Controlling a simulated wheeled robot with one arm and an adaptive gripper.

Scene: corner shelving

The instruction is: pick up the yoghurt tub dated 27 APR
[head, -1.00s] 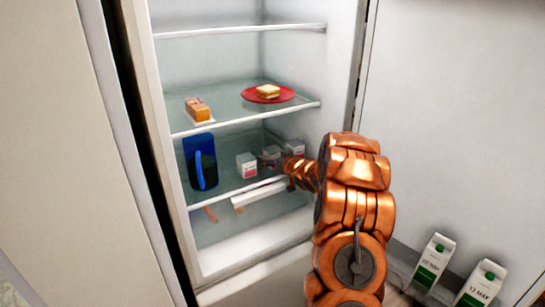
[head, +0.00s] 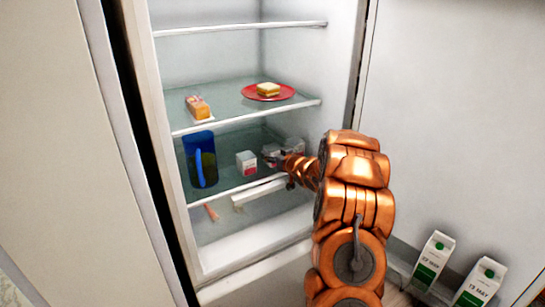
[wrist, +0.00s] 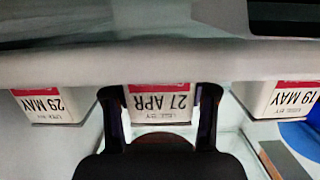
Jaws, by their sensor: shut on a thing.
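The yoghurt tub dated 27 APR (wrist: 160,104) shows upside down in the middle of the wrist view, white with a red band. My gripper (wrist: 160,108) has one finger on each side of it and is shut on it. In the head view my gripper (head: 278,160) reaches onto the fridge's lower glass shelf and partly hides this tub (head: 270,151). A tub dated 29 MAY (wrist: 48,106) is at the left of the wrist view, and one dated 19 MAY (wrist: 277,101) is at the right. Both stand apart from my fingers.
A blue jug (head: 201,160) stands left on the same shelf. The shelf above (head: 228,110) holds a red plate with food (head: 268,92) and a loaf-like item (head: 198,107). A pale shelf edge crosses the wrist view close above the tubs. Two cartons (head: 434,262) stand in the door.

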